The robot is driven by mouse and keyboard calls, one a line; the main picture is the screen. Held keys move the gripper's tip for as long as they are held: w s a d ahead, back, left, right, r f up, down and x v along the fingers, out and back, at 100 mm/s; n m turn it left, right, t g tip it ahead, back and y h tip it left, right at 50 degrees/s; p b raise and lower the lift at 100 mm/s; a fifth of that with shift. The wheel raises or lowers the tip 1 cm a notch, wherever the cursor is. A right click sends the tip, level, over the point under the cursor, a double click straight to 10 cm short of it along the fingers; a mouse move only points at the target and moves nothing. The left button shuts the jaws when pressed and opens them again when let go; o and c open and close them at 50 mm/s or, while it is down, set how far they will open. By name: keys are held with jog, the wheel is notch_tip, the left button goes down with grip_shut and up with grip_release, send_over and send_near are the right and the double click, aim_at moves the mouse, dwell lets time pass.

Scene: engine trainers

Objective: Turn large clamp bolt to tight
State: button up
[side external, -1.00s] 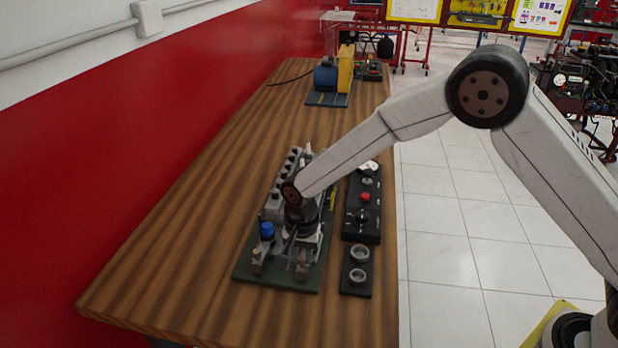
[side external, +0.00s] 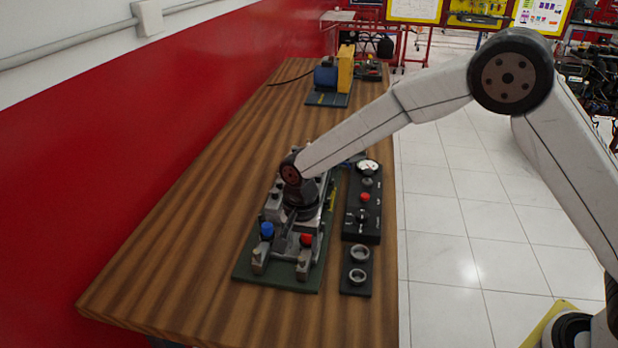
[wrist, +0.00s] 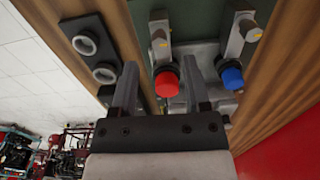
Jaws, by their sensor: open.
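The engine trainer sits on a green base plate (side external: 283,273). A red cap (side external: 306,239) and a blue cap (side external: 267,230) stand at its near end, each beside a grey post. No label shows which part is the large clamp bolt. My gripper (wrist: 160,66) is open and empty, pointing at this end of the trainer. In the wrist view, the red cap (wrist: 167,83) appears between my two fingers, with no visible contact; its depth is unclear. The blue cap (wrist: 232,76) is to the right, outside the fingers. In the side view, my wrist hides the trainer's middle.
A black panel (side external: 375,205) with a gauge and knobs lies just right of the trainer. A small black plate (side external: 346,285) with two rings lies in front of it. A blue and yellow machine (side external: 327,77) stands at the far end. The wooden table (side external: 190,250) is clear on the left.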

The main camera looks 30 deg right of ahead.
aim_at(302, 258)
jog(key=shift+r, duration=1.9)
jog(key=s+d+r+n+t, duration=0.1)
jog(key=s+d+n, duration=0.8)
jog(key=s+d, duration=0.9)
jog(key=shift+s+r+t, duration=0.25)
jog(key=shift+s+t, duration=0.05)
jog(key=shift+t, duration=0.5)
